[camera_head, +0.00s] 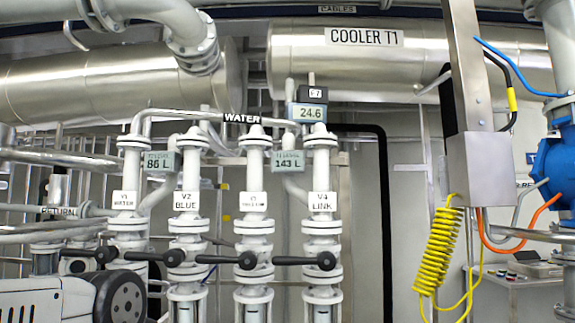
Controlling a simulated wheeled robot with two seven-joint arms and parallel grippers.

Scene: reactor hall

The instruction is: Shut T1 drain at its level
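The third valve (253,225), with a blurred label (253,200), stands in a row with valve V1 WATER (124,220), V2 BLUE (187,226) and V4 LINK (320,228). I cannot read which one is the T1 drain. Each has a black lever with a round dark knob, lying roughly level; the third lever (220,259) points left-right. One level display (160,164) reads 86 L, another (288,162) reads 143 L; their headers are too small to read surely. The large tank labelled COOLER T1 (430,62) lies above. Neither gripper is in view.
A WATER pipe (190,114) crosses above the valves. A display (307,112) reads 24.6. At right hang a grey box (484,168) on a post, a yellow coiled hose (437,250) and a blue pump-like body (556,172). A white and black machine part (35,302) fills the lower left.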

